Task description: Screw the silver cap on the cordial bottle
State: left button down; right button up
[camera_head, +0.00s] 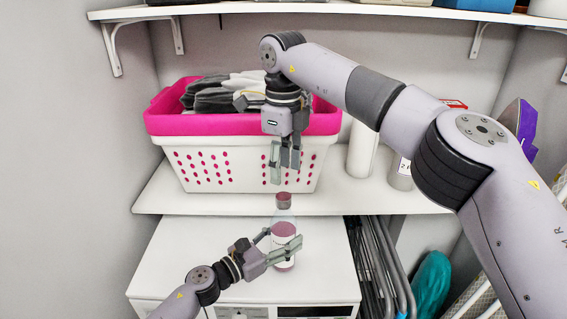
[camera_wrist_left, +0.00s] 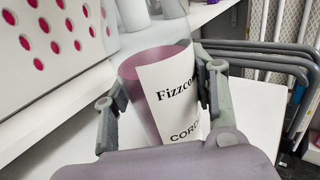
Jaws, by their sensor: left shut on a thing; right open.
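The cordial bottle (camera_head: 284,228) stands upright over the white top of the appliance, with pink contents and a white label. My left gripper (camera_head: 283,241) is shut around its body. In the left wrist view the bottle (camera_wrist_left: 165,90) sits between both fingers, its label reading "Fizzco…" and "CORD…". A small dark, pinkish, shiny cap (camera_head: 283,200) shows at the bottle's top; I take it for the silver cap, and cannot tell whether it is threaded on. My right gripper (camera_head: 285,172) is open, pointing down just above the cap, with nothing visible between its fingers.
A white and pink laundry basket (camera_head: 240,160) with grey cloths stands on the shelf (camera_head: 170,195) behind. A white cylinder (camera_head: 362,150) and a smaller container (camera_head: 400,174) stand right of my right gripper. Folded grey metal frames (camera_head: 378,265) stand right of the appliance (camera_head: 170,260).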

aim_at(284, 196)
jog(key=shift+r+n, duration=0.15)
jog(key=shift+n, duration=0.25)
jog(key=shift+f, duration=4.05)
grip_shut()
jog(key=shift+d, duration=0.1)
jog(key=shift+o, duration=0.7)
grip_release()
